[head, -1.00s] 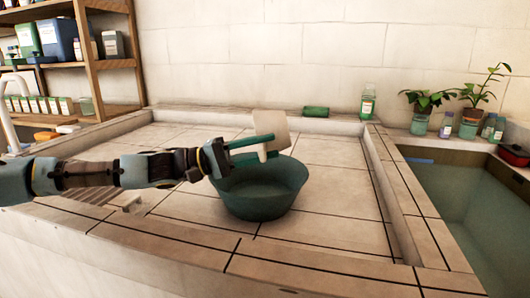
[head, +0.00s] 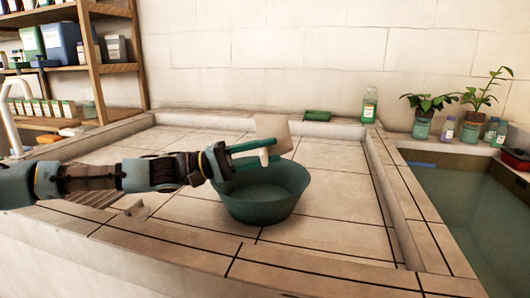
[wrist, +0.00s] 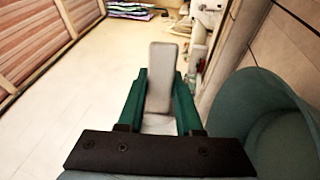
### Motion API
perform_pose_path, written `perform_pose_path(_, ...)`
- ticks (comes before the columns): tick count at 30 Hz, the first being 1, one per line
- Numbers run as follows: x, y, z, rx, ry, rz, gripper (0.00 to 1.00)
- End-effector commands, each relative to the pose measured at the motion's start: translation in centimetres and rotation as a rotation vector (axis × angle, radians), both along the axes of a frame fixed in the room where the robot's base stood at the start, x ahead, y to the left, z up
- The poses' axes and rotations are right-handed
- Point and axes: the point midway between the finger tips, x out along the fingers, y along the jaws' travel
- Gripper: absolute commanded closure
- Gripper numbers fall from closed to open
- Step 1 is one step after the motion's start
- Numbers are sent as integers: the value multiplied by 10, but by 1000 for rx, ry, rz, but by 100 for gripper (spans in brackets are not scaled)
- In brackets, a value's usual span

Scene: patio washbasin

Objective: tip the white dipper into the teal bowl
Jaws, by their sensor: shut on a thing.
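The teal bowl (head: 262,205) stands upright on the tiled basin floor in the head view. Its curved wall also shows at the right of the wrist view (wrist: 262,105). The white dipper (head: 272,130) is held over the bowl's far side, its pale square part tilted above the fingers and a small pale end (head: 264,158) below them. In the wrist view the dipper (wrist: 162,75) is a pale block between the green fingers. My gripper (head: 268,148) is shut on it, above the bowl's rim. The inside of the dipper is hidden, and I cannot see anything pouring.
A low tiled ledge (head: 300,266) edges the basin. A green block (head: 317,115) and a bottle (head: 370,105) stand on the back ledge. A water-filled trough (head: 465,215) and potted plants (head: 428,105) are at right, shelves (head: 108,68) at left. Tiles right of the bowl are clear.

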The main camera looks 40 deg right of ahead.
Motion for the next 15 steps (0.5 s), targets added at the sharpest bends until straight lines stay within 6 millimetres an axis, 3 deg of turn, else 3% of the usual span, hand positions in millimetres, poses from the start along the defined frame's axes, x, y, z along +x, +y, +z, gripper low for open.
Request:
perform_pose_path(8,0,0,1,1,-2,0,100)
perform_pose_path(15,0,0,16,90,-86,0,100)
